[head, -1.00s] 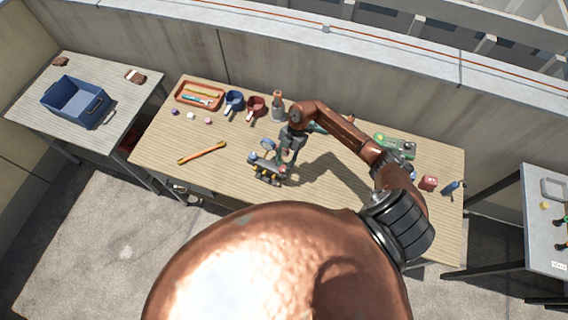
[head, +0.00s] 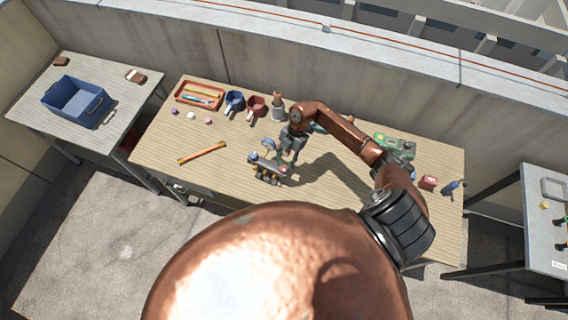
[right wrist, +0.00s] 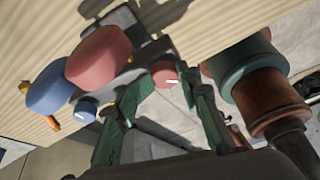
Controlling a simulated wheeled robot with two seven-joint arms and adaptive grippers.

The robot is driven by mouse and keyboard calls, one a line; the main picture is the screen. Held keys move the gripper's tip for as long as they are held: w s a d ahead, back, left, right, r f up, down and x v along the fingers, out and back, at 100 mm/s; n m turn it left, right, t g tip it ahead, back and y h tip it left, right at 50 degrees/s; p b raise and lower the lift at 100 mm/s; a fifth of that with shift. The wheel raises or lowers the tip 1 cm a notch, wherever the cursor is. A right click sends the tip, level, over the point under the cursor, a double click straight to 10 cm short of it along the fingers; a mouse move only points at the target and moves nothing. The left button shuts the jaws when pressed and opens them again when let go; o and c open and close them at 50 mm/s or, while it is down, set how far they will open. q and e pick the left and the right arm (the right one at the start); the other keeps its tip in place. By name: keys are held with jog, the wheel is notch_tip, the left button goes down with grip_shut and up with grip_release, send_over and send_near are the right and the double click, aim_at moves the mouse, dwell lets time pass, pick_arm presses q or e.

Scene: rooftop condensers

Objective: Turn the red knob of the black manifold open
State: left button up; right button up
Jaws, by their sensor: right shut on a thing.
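The black manifold (head: 266,178) stands near the front edge of the middle table, with yellow fittings along its front. Its small red knob (right wrist: 165,72), with a white mark, shows in the right wrist view between my fingers. My right gripper (head: 286,162) reaches down over the manifold's right end. In the right wrist view its green-padded fingers (right wrist: 168,98) are shut on the red knob. A small blue knob (right wrist: 85,109) sits to the left, below a large round blue part (right wrist: 48,87) and a large round red part (right wrist: 98,56). My left gripper is out of view.
An orange bar (head: 202,153) lies left of the manifold. A green item (head: 394,143) is at right. The table between the bar and manifold is clear.

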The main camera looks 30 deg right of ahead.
jog(key=shift+s+d+f, duration=0.1)
jog(key=shift+s+f, duration=0.1)
jog(key=shift+f, duration=0.1)
jog(key=o, duration=1)
jog(key=shift+w, duration=0.1)
jog(key=shift+c, duration=0.2)
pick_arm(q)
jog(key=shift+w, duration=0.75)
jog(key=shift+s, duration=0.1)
pick_arm(e)
jog(key=shift+r, duration=0.1)
jog(key=shift+w+r, duration=0.1)
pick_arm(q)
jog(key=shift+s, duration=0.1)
pick_arm(e)
jog(key=v, duration=1.1)
jog(key=shift+d+r, duration=0.2)
jog(key=shift+r, duration=0.15)
